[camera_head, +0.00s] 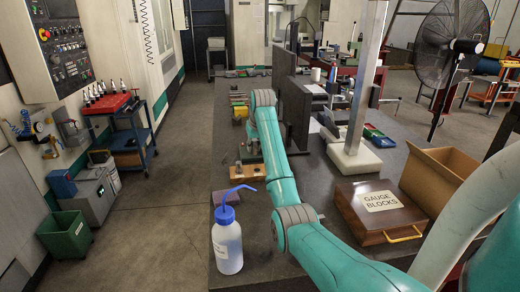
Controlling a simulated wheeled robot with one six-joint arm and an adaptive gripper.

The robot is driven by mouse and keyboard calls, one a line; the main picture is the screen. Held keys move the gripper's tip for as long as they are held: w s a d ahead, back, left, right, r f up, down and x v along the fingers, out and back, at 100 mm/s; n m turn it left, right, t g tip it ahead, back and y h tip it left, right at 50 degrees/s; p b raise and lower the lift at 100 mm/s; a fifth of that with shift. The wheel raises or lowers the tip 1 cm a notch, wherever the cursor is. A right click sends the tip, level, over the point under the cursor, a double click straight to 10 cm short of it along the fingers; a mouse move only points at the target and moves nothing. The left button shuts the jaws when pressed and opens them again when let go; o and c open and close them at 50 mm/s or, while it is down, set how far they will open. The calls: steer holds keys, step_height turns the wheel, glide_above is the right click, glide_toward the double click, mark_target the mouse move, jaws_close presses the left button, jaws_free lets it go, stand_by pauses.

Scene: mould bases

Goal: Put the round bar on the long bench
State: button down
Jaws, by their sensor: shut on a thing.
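The long bench (222,150) is dark-topped and runs from the near foreground away into the room. My teal arm reaches out over it from the lower right, with its far joint above the bench's left part. My gripper cannot be made out; the far end of the arm hides that area. I cannot make out the round bar either. Small metal parts (250,150) stand near the bench's left edge beside my arm, partly covered by it.
A wash bottle (228,245) stands at the near left of the bench. A gauge blocks box (372,222), an open cardboard box (440,172) and a white-based stand (352,160) fill the right side. Upright dark plates (295,108) stand behind my arm.

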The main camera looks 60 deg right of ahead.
mark_target(255, 154)
steer(key=shift+f, duration=2.9)
steer(key=shift+f, duration=0.1)
steer(key=c, duration=1.3)
jaws_free()
steer(key=shift+o, duration=0.2)
steer(key=v, duration=1.2)
steer(key=shift+s, duration=0.1)
